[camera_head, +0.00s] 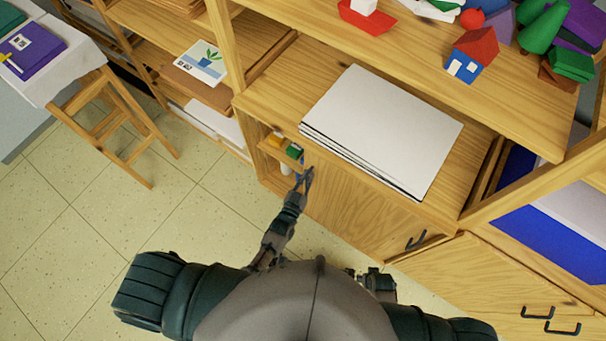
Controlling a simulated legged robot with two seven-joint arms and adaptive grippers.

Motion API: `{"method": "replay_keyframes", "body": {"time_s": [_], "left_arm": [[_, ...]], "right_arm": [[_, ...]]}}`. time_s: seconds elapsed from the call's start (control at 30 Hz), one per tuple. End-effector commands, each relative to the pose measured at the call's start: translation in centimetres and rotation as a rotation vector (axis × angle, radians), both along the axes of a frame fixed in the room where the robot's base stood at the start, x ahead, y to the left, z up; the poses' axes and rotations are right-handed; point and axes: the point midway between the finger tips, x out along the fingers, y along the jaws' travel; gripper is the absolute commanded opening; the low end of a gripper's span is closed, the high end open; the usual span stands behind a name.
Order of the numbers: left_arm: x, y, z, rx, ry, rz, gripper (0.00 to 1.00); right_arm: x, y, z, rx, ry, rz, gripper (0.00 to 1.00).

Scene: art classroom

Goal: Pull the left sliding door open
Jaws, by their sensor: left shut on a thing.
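The left sliding door (342,203) is a pale wooden panel low in the cabinet, below the shelf with the paper stack. A gap is open at its left, and small coloured items (293,151) show inside. My left gripper (307,178) is at the door's left side, beside the gap, and is shut on the door. The exact spot it grips is hidden by the fingers. A dark handle (415,241) shows farther right on the cabinet front. Part of my right arm shows at the bottom; a dark piece near my body may be its gripper, but its fingers are not clear.
A stack of white paper (383,128) lies on the shelf above the door. Toys such as a small house (470,62) stand on the shelf above that. A wooden stool (110,120) is at the upper left. The tiled floor (130,215) at left is clear.

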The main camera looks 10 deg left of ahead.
Motion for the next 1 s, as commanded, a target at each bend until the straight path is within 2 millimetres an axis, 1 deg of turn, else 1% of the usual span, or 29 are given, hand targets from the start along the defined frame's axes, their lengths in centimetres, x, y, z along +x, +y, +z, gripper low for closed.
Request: {"method": "replay_keyframes", "body": {"time_s": [0.03,0.2,0.23,0.27,0.3,0.33,0.63,0.73,0.87,1.0], "left_arm": [[0.4,-0.1,1.0,-0.007,-0.023,0.002,0.0],[0.4,-0.1,1.0,-0.007,-0.023,0.003,0.0],[0.4,-0.1,1.0,-0.007,-0.023,0.003,0.13],[0.4,-0.1,1.0,-0.007,-0.024,0.003,0.21],[0.4,-0.1,0.9,-0.006,-0.022,0.002,0.31],[0.4,0.0,0.9,-0.006,-0.02,0.002,0.37],[0.1,0.1,0.3,-0.004,-0.008,0.002,0.37],[-0.6,0.3,0.2,-0.004,-0.007,0.002,0.37],[-2.9,0.7,0.1,-0.002,-0.006,0.001,0.37],[-6.2,1.2,0.2,-0.001,-0.006,0.001,0.37]], "right_arm": [[0.1,0.0,0.0,0.0,0.0,0.0,0.58],[0.0,0.0,0.0,0.0,0.0,0.0,0.58],[0.0,0.0,0.0,0.0,0.0,0.0,0.58],[0.0,0.0,0.0,0.0,0.0,0.0,0.58],[0.0,0.0,0.1,0.0,0.0,0.0,0.58],[0.0,0.0,0.1,0.0,0.0,0.0,0.58],[0.1,0.0,0.0,0.0,-0.001,0.0,0.58],[0.0,0.0,0.0,0.0,-0.001,0.0,0.58],[0.0,0.0,0.0,0.0,-0.001,0.0,0.58],[0.0,0.0,0.0,0.0,0.0,0.0,0.58]]}}
